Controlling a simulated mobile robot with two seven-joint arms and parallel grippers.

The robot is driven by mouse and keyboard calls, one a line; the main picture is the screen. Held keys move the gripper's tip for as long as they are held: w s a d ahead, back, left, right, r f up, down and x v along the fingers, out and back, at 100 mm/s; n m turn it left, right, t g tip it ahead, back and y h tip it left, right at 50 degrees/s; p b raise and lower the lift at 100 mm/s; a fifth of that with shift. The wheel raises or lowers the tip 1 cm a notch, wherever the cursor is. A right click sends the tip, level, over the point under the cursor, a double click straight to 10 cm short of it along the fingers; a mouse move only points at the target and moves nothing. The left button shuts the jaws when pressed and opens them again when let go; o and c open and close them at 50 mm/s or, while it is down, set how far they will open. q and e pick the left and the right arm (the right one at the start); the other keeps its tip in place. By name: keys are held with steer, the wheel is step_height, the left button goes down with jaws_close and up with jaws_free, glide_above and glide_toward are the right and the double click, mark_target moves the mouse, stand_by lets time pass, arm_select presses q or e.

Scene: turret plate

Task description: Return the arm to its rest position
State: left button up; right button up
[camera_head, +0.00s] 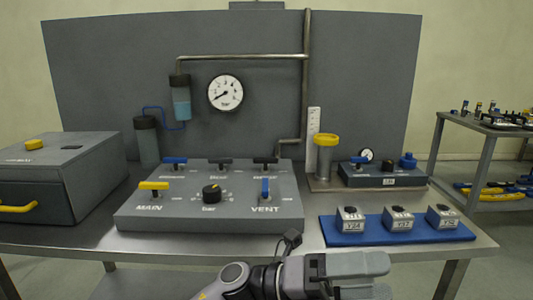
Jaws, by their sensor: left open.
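My left arm comes in at the bottom of the head view. Its gripper (384,278) points right, in front of the table's front edge and below the blue mat. The jaws are open and I see nothing between them. The lower finger is partly cut off by the picture's bottom edge. My right gripper is not in view.
A grey valve panel (145,217) stands on the metal table (310,254), with MAIN and VENT handles and a black knob. A blue mat (350,235) holds three small labelled blocks. A grey box (75,165) with a yellow handle stands at left. A yellow-topped cylinder (326,160) stands behind the mat.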

arm_select(q)
steer(key=w+a+f+n+t+y+p, duration=0.1)
steer(key=w+a+f+n+t+y, duration=0.2)
steer(key=a+f+n+t+y, duration=0.7)
steer(key=w+a+f+n+t+h, duration=0.1)
steer(key=w+a+f+n+t, duration=0.45)
steer(key=n+t, duration=1.1)
steer(key=s+a+f+n+g+y+p, duration=0.1)
steer(key=s+a+f+n+g+y, duration=0.8)
steer(key=s+a+f+n, duration=0.5)
steer(key=s+a+f+g, duration=0.2)
steer(key=s+a+f, duration=0.2)
steer(key=f, duration=0.1)
steer(key=shift+s+a+y, duration=0.15)
steer(key=shift+s+y, duration=0.15)
steer(key=shift+s, duration=0.05)
